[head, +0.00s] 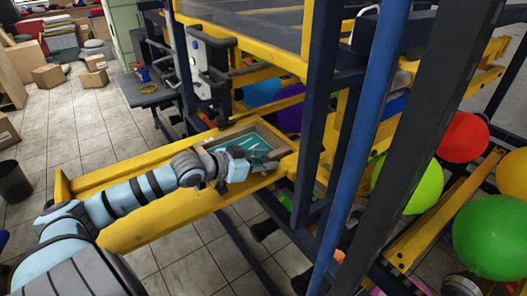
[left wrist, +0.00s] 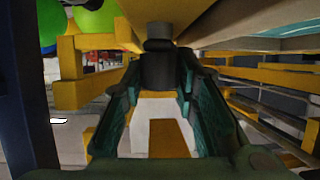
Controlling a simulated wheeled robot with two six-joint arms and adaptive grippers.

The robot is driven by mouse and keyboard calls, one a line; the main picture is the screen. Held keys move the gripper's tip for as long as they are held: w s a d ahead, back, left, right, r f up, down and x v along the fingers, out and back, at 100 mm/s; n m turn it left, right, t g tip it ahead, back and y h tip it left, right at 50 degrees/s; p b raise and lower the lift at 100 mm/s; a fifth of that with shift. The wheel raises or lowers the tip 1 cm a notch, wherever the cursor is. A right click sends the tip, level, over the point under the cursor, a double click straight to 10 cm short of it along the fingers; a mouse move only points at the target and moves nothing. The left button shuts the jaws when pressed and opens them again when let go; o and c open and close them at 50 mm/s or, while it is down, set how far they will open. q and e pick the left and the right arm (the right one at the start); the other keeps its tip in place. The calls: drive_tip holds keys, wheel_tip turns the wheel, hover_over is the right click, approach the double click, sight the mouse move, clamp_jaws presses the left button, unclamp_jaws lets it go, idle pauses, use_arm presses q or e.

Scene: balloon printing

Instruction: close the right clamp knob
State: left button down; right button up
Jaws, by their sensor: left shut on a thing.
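The clamp knob (left wrist: 158,68) is a dark, stepped cylinder at the upper middle of the left wrist view. My left gripper (left wrist: 158,60) has a finger on each side of it and is shut on it. In the head view my left gripper (head: 222,170) is at the near left edge of the yellow-framed tray with a teal printing screen (head: 252,146). The knob cannot be made out there, behind the gripper. My right gripper is not in view.
A yellow beam (head: 150,215) runs under my left arm. Dark and blue posts (head: 365,130) stand close on the right, with balloons (head: 463,137) behind them. Boxes (head: 48,76) and a black bin (head: 14,182) stand on the tiled floor at the left.

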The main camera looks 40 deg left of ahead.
use_arm(q)
drive_tip(key=n+y, duration=0.4)
drive_tip(key=y, duration=0.1)
drive_tip(key=shift+w+d+n+p, duration=0.1)
drive_tip(key=shift+d+n+p, duration=0.05)
drive_tip(key=shift+n+p, duration=0.2)
drive_tip(key=n+g+y, duration=0.1)
drive_tip(key=n+y, duration=0.3)
drive_tip(key=shift+y, duration=0.3)
drive_tip(key=shift+r+n+g+y, duration=0.1)
drive_tip(key=shift+n+g+y, duration=0.5)
drive_tip(key=shift+n+y, duration=0.25)
drive_tip(key=shift+y, duration=0.25)
drive_tip(key=c, duration=1.6)
unclamp_jaws()
drive_tip(key=shift+c, duration=0.2)
drive_tip(key=o, duration=0.3)
drive_tip(key=shift+o, duration=0.5)
drive_tip(key=shift+a, duration=0.25)
drive_tip(key=v, duration=0.7)
drive_tip(key=shift+d, duration=0.25)
